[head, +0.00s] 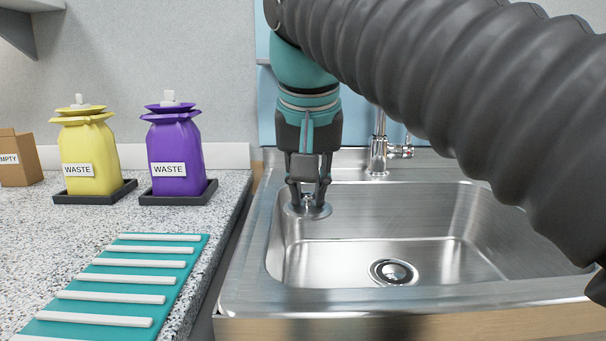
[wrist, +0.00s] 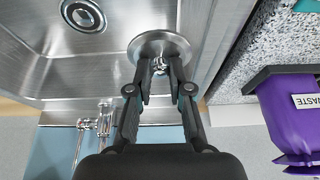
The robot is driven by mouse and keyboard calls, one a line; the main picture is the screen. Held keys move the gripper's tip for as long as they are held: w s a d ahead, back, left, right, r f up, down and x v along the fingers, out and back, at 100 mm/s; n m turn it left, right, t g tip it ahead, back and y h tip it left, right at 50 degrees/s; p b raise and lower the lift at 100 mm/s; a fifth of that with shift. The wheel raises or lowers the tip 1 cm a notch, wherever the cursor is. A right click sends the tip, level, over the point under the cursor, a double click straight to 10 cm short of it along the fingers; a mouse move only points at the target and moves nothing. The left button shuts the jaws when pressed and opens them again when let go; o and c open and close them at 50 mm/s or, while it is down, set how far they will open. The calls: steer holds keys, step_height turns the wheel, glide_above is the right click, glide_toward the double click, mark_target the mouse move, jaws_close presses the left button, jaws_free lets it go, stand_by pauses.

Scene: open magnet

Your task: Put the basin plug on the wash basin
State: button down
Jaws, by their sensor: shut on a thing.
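My gripper (head: 308,196) points down over the left part of the wash basin (head: 240,285). It is shut on the basin plug (head: 318,212), a round metal disc with a small knob on top. In the wrist view the plug (wrist: 150,42) shows beyond the fingertips (wrist: 160,75), which close around its knob. The plug is near the basin's left rim; I cannot tell whether it touches the metal. The basin's drain (head: 393,272) lies in the basin floor, to the right and nearer, and also shows in the wrist view (wrist: 83,15).
A chrome tap (head: 378,150) stands behind the basin. On the speckled counter (head: 100,215) at left are a purple waste bag (head: 175,145), a yellow waste bag (head: 88,155), a brown box (head: 18,160) and a teal ribbed mat (head: 120,282). My arm crosses the upper right.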

steer(key=w+p, duration=0.2)
steer(key=w, duration=1.6)
steer(key=shift+w+p, duration=0.2)
steer(key=shift+p, duration=0.15)
steer(key=shift+s+f+b, duration=0.15)
steer(key=shift+f+b, duration=0.15)
steer(key=shift+f, duration=0.45)
steer(key=shift+f, duration=0.2)
steer(key=c, duration=1.1)
jaws_free()
